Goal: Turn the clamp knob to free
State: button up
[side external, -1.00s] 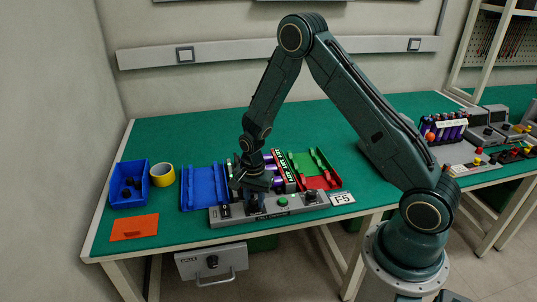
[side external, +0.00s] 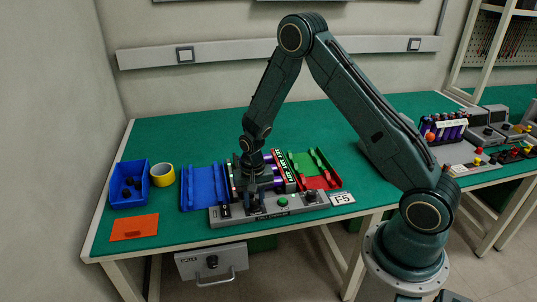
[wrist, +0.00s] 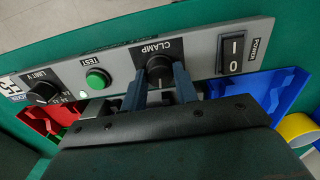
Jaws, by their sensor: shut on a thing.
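The clamp knob (wrist: 160,68) is a round black knob under the word CLAMP on a grey control panel (wrist: 205,55). My gripper (wrist: 160,84) is shut on the knob, with one blue-grey finger on each side of it. A pale mark shows on the knob's lower side in the wrist view, between the fingers. In the side view my gripper (side external: 254,202) points down at the front panel (side external: 300,202), left of the green button, and hides the knob.
The green TEST button (wrist: 97,79), a black LIMIT V knob (wrist: 42,93) and a POWER rocker (wrist: 234,52) sit on the same panel. Blue (side external: 204,186) and red (side external: 318,183) trays flank the cells behind it. A yellow tape roll (side external: 163,176) lies left.

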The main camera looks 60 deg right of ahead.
aim_at(254, 201)
jog(key=n, duration=0.5)
jog(key=shift+n, duration=0.3)
jog(key=n, duration=0.5)
dwell(0.4)
jog(key=o, duration=1)
jog(key=shift+c, duration=0.2)
jog(key=shift+r, duration=0.15)
notch_tip(254, 201, up, 14)
jog(key=shift+f, duration=0.2)
